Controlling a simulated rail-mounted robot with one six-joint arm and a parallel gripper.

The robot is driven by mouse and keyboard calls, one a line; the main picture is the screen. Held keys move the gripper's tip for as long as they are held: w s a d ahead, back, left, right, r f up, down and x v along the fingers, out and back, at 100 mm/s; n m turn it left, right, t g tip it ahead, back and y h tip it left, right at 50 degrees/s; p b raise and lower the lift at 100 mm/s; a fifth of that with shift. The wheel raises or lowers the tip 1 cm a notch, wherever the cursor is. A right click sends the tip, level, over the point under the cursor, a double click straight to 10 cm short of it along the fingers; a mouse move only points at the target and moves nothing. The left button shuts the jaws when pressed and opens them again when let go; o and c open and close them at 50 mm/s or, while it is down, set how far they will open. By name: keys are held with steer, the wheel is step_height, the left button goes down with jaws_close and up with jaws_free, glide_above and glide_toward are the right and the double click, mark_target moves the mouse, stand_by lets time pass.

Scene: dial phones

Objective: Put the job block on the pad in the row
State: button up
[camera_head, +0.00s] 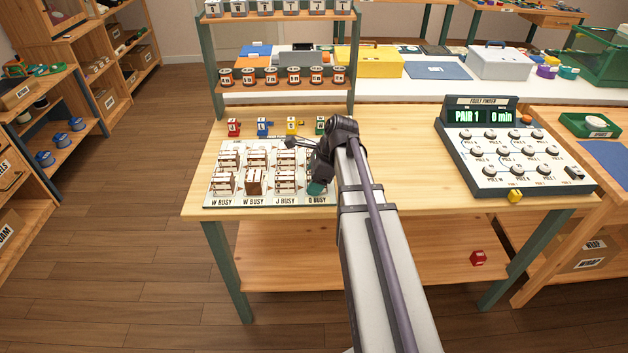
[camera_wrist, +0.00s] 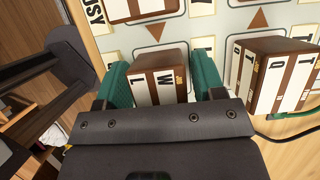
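A brown and cream block (camera_wrist: 160,85) marked with L and W is between the two teal fingers of my gripper (camera_wrist: 163,88) in the wrist view. In the head view my gripper (camera_head: 317,172) is over the right column of the pale board (camera_head: 227,199), and the block is hidden there. A similar block (camera_wrist: 270,75) stands right of the fingers in the wrist view. The pads under the blocks are mostly hidden.
Several other blocks (camera_head: 254,182) stand on the board left of my gripper. Small coloured pieces (camera_head: 262,127) line the table behind it.

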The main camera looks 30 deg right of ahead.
steer(key=shift+o, duration=0.7)
steer(key=shift+r, duration=0.1)
steer(key=shift+r+p, duration=0.3)
steer(key=shift+p, duration=0.1)
steer(key=p+v, duration=1.1)
steer(key=v, duration=0.1)
steer(key=s+a+f+n+g+h, duration=0.1)
steer(key=s+a+n, duration=0.3)
steer(key=a+n, duration=0.6)
steer(key=s+a+n+g+h, duration=0.1)
steer(key=s+a+n+h, duration=0.2)
steer(key=a+n, duration=0.7)
steer(key=s+n, duration=0.2)
steer(key=n, duration=0.1)
steer(key=shift+s+f, duration=0.3)
steer(key=shift+f, duration=0.1)
